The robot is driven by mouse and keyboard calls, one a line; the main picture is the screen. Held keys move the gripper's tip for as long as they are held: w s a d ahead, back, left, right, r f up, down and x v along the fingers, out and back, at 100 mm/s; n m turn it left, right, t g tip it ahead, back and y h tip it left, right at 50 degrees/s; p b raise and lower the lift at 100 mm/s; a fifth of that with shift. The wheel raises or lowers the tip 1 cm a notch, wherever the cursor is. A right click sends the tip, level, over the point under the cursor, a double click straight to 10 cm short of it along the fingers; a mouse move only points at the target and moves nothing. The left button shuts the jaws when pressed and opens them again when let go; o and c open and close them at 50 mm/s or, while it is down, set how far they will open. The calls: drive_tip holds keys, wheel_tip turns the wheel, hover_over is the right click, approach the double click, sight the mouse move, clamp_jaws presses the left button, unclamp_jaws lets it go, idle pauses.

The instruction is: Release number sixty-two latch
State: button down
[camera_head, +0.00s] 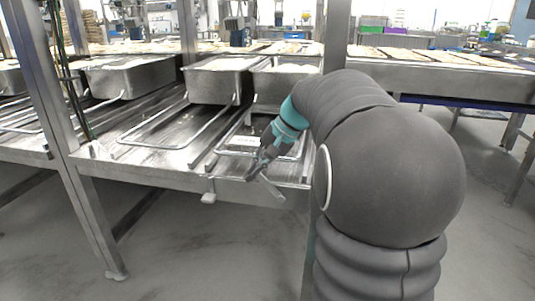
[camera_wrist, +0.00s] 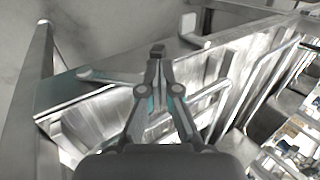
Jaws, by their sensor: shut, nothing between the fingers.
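My gripper (camera_head: 254,174) is shut and empty at the front edge of the steel rack, and its closed fingertips also show in the wrist view (camera_wrist: 157,50). A flat metal latch bar (camera_head: 272,188) sticks out from the edge beside the fingertips. In the wrist view a bar with a rounded end (camera_wrist: 108,77) reaches left from behind the fingers; I cannot tell whether they touch it. A second latch (camera_head: 208,196) hangs at the edge further left. I can read no number on either latch. A small white label (camera_head: 243,140) lies behind the gripper, unreadable.
Steel tubs with pale contents (camera_head: 220,82) stand at the back of the rack, with wire frames (camera_head: 150,142) in front of them. A steel upright (camera_head: 75,190) stands at left. The floor before the rack is clear.

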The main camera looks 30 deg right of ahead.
drive_tip(key=x, duration=0.4)
drive_tip(key=a+b+x, duration=0.1)
drive_tip(key=x, duration=0.1)
drive_tip(key=shift+w+r, duration=0.25)
drive_tip(key=shift+w, duration=0.05)
drive_tip(key=shift+b+x, duration=0.7)
drive_tip(key=shift+x, duration=1.15)
drive_tip(key=shift+s+d+f, duration=0.1)
drive_tip(key=shift+d+f, duration=0.05)
drive_tip(key=shift+f, duration=0.05)
drive_tip(key=shift+r, duration=0.1)
wheel_tip(320, 180, up, 13)
drive_tip(key=w+a+p, duration=0.1)
drive_tip(key=a+p, duration=0.1)
drive_tip(key=p, duration=0.2)
drive_tip(key=shift+w+r, duration=0.25)
drive_tip(key=shift+w, duration=0.1)
